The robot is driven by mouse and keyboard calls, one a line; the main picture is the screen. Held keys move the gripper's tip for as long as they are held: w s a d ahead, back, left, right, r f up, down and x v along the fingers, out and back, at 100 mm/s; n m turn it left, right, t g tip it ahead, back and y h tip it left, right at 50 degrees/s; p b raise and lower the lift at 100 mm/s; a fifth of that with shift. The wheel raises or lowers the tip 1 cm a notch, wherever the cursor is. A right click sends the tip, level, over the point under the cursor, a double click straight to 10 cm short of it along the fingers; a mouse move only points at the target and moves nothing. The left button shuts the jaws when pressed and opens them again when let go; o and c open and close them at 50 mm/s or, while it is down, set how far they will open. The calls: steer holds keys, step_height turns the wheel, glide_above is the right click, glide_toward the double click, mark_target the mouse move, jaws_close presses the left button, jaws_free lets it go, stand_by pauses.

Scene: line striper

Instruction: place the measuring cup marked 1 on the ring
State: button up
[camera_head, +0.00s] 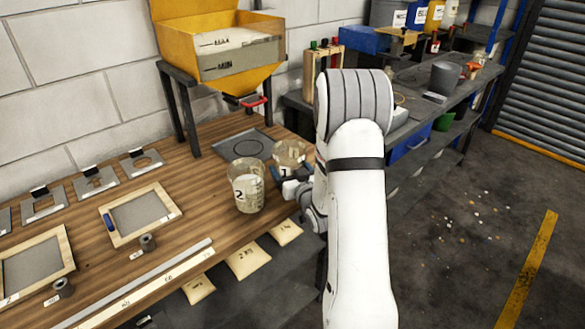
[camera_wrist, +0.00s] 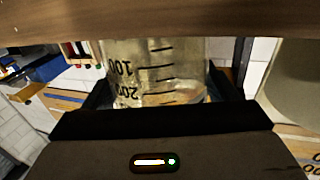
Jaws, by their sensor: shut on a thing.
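The measuring cup marked 1 (camera_head: 289,153) is a clear cup right of the ring, at the bench's right end. My gripper (camera_head: 293,174) is shut on it. In the wrist view, the same cup (camera_wrist: 155,70) shows its graduation marks upside down between my gripper's dark fingers (camera_wrist: 160,88). I cannot tell whether its base touches the bench. The ring (camera_head: 247,147) is a thin dark circle on a grey plate (camera_head: 225,146) under the hopper. The ring looks empty.
A clear cup marked 2 (camera_head: 248,190) stands just left of my gripper, in front of the ring. The yellow hopper (camera_head: 185,40) on dark legs, with a red-handled outlet (camera_head: 252,102), overhangs the plate. Framed screens (camera_head: 140,214) lie to the left.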

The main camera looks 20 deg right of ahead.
steer(key=shift+f+b, duration=0.25)
steer(key=shift+b, duration=0.05)
steer(key=o, duration=1.5)
steer(key=shift+r, duration=0.1)
steer(key=shift+c, duration=0.2)
